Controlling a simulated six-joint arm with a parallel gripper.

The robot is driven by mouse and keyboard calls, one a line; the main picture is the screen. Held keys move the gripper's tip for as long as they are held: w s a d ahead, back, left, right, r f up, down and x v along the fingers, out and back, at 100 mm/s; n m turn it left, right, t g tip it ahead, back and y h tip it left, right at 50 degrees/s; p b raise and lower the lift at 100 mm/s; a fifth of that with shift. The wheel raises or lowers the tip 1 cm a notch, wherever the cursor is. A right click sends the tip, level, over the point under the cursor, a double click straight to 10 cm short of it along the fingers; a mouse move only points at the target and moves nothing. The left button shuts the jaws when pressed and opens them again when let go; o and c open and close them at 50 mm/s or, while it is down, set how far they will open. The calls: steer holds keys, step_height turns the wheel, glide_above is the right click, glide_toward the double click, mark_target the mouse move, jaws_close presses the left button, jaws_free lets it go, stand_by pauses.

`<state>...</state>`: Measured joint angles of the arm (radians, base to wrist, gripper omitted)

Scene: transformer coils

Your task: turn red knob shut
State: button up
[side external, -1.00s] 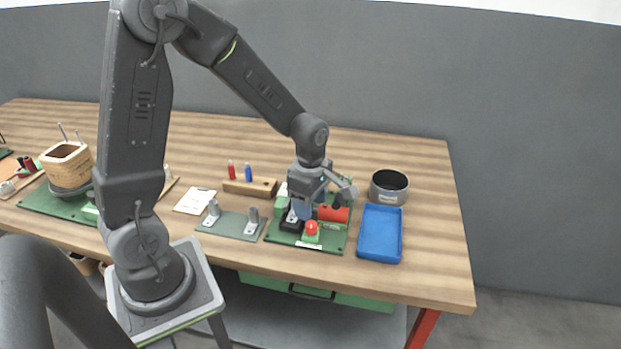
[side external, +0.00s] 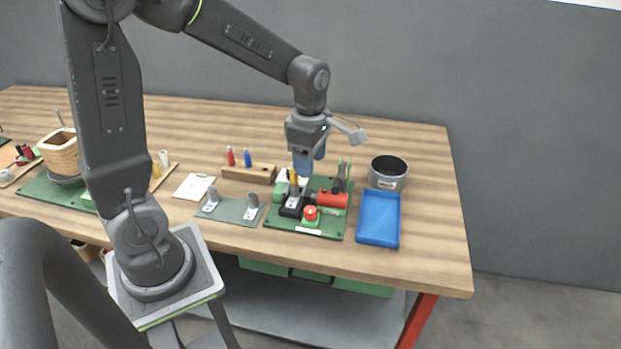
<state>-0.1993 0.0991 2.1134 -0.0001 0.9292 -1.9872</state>
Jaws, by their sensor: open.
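A red knob (side external: 310,213) stands on a small green block near the front of a dark green board (side external: 332,228). A red cylinder (side external: 332,199) lies on its side on the same board, behind and right of the knob. A black clamp-like part (side external: 291,206) stands left of the knob. My gripper (side external: 308,172) points down above the back of the board, behind the knob and apart from it. Its bluish fingers are open, and I see nothing held between them.
A blue tray (side external: 379,218) and a dark round pot (side external: 388,172) stand right of the board. A plate with two grey posts (side external: 233,210) lies to the left. A wooden block (side external: 249,173) with red and blue pegs is behind. The back of the table is clear.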

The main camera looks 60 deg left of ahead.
mark_target(311, 210)
step_height(311, 210, down, 14)
steer(key=n, duration=0.3)
steer(key=shift+w+d+n, duration=0.1)
steer(key=shift+n, duration=0.2)
